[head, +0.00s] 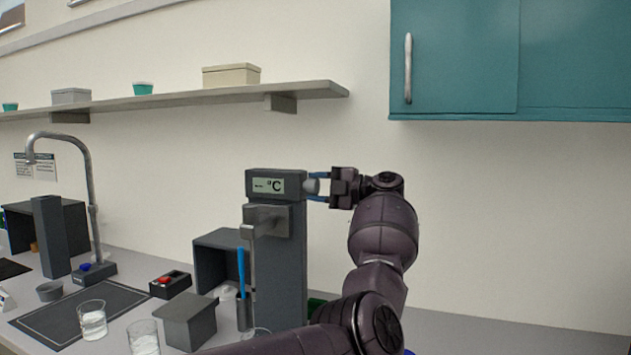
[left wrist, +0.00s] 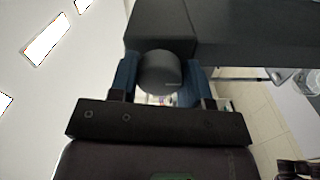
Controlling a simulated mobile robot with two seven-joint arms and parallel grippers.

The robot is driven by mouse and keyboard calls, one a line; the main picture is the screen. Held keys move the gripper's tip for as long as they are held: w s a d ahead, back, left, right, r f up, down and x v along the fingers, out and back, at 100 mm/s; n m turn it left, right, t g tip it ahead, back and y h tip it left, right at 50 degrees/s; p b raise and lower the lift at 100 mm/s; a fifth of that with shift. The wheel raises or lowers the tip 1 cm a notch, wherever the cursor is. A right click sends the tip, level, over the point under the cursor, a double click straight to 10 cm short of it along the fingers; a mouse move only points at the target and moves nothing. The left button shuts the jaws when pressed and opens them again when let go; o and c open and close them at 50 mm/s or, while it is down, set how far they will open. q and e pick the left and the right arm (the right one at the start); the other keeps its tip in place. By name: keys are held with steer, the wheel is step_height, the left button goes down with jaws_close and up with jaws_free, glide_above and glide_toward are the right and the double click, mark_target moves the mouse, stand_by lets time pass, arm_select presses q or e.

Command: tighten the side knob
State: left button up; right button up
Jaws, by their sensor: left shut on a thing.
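The side knob (head: 312,186) is a grey round knob on the right side of the rig's dark upright column (head: 281,265), near its top. My left gripper (head: 318,187) reaches it from the right, with its blue fingers on either side of the knob. In the left wrist view, the knob (left wrist: 161,72) sits between the two blue fingers of the left gripper (left wrist: 160,80), which is shut on it. The column's display (head: 268,185) reads a °C sign beside the knob. My right gripper is not in view.
A grey bracket (head: 267,220) juts from the column's front, with a blue rod (head: 241,272) below it.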

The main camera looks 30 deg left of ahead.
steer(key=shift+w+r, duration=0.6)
arm_select(q)
steer(key=o, duration=0.9)
steer(key=shift+w+d, duration=0.1)
steer(key=shift+d, duration=0.15)
steer(key=b+v, duration=0.2)
steer(key=v, duration=0.8)
steer(key=shift+d, duration=0.1)
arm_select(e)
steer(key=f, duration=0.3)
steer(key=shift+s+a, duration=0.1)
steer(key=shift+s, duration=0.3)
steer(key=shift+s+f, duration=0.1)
